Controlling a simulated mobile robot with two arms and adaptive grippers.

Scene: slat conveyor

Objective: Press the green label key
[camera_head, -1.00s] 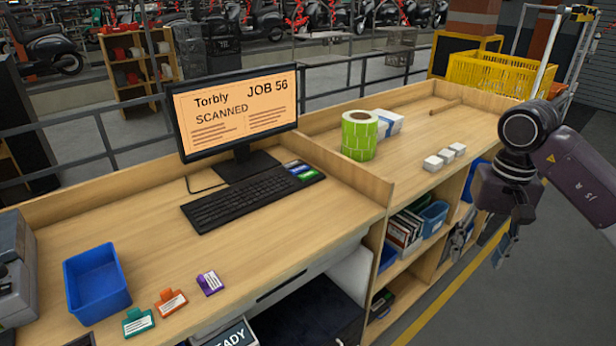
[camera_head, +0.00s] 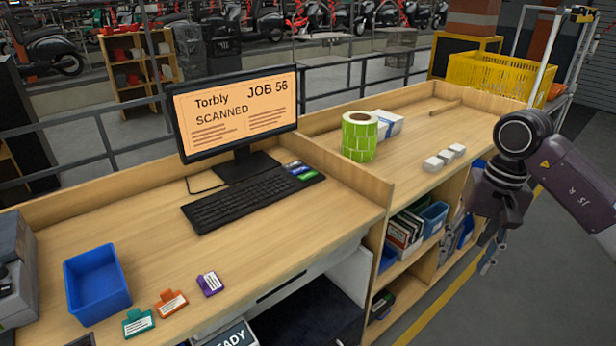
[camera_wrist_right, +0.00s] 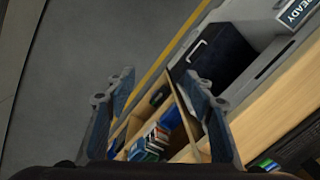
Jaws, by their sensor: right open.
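The black keyboard (camera_head: 240,203) lies on the desk in front of the monitor. A small group of coloured label keys sits at its far right end; the green label key (camera_head: 300,170) is among them, small in view. My right gripper (camera_head: 488,258) hangs pointing down at the right, beyond the desk's front edge and well away from the keys. In the right wrist view its two fingers (camera_wrist_right: 160,105) are spread apart with nothing between them. My left gripper is not in view.
The monitor (camera_head: 236,112) reads "Torbly JOB 56 SCANNED". A blue bin (camera_head: 97,283) and three coloured tags, one of them orange (camera_head: 171,303), lie at the left. A green label roll (camera_head: 359,137) and small white boxes stand on the right counter. A raised wooden divider (camera_head: 345,180) separates the surfaces.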

